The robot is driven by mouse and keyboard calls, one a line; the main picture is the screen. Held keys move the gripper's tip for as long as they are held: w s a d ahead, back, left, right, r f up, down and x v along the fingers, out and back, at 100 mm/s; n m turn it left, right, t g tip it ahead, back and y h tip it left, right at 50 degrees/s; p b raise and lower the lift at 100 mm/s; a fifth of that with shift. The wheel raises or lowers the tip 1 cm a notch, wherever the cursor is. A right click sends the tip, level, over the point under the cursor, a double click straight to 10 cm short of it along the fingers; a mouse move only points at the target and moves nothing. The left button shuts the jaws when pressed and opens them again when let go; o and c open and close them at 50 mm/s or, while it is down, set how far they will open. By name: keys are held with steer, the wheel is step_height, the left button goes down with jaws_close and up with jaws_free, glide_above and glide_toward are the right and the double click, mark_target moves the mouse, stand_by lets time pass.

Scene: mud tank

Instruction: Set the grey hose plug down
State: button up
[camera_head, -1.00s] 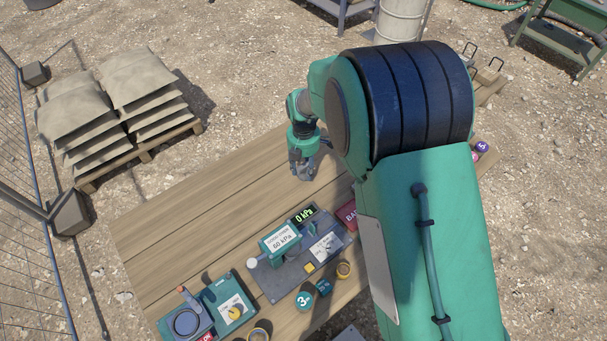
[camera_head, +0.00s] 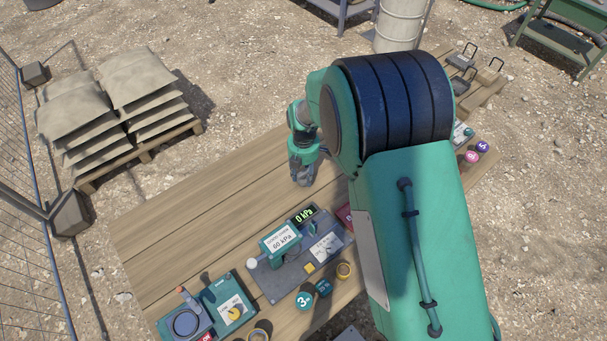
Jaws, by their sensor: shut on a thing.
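My gripper (camera_head: 302,180) is at the end of my green arm, over the back middle part of the wooden table (camera_head: 215,205). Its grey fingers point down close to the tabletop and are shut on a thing. The grey hose plug cannot be made out apart from the grey fingers at this size. Whether it touches the wood cannot be told. Part of the table is hidden behind my arm.
A pump panel (camera_head: 290,262) with a "0 kPa" display stands in front of my gripper. Numbered caps (camera_head: 304,300) lie near the front edge. Bare planks lie left of my gripper.

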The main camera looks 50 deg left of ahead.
mark_target(304, 171)
steer(key=o, duration=1.2)
steer(key=shift+c, duration=0.2)
steer(key=shift+r, duration=0.1)
step_height(304, 171, up, 12)
steer(key=p, duration=0.1)
steer(key=shift+w+r, duration=0.1)
stand_by(0.4)
